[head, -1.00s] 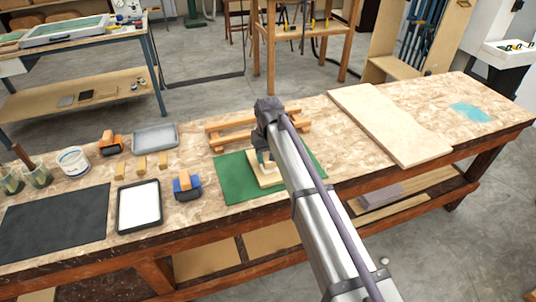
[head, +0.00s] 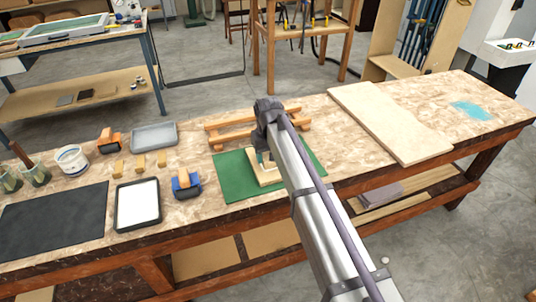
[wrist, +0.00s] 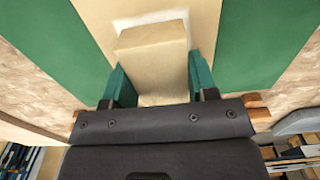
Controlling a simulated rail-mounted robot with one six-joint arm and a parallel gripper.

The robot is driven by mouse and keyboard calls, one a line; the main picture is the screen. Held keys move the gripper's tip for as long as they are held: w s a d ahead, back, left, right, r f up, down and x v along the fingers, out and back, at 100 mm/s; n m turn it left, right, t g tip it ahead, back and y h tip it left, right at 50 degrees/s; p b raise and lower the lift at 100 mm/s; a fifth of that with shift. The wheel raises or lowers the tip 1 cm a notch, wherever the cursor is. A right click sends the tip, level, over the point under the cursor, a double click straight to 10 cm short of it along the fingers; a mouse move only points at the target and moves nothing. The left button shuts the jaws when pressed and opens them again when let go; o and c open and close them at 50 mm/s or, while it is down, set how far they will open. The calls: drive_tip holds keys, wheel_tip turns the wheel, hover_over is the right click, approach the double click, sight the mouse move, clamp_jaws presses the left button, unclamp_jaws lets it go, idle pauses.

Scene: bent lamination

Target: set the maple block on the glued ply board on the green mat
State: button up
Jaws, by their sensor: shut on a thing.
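My gripper (wrist: 160,82) is shut on the maple block (wrist: 152,58), with one teal finger on each side of it. The pale ply board (wrist: 182,10) lies under the block, and a white glue patch shows past the block's far end. I cannot tell whether the block touches the board. In the head view my gripper (head: 264,156) points down over the board (head: 268,180), and my arm hides part of it. The green mat (head: 236,182) lies beneath the board and shows on both sides of it in the wrist view (wrist: 262,40).
A wooden rack (head: 228,141) stands just behind the mat. Left of the mat are a blue-and-orange tool (head: 186,184), a white-filled tray (head: 138,204) and several small blocks (head: 140,163). A large pale panel (head: 390,122) lies to the right.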

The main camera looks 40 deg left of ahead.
drive_tip(key=shift+f, duration=0.15)
idle(0.3)
drive_tip(key=o, duration=1.4)
drive_tip(key=shift+c, duration=0.2)
wheel_tip(320, 180, up, 6)
drive_tip(key=p, duration=0.6)
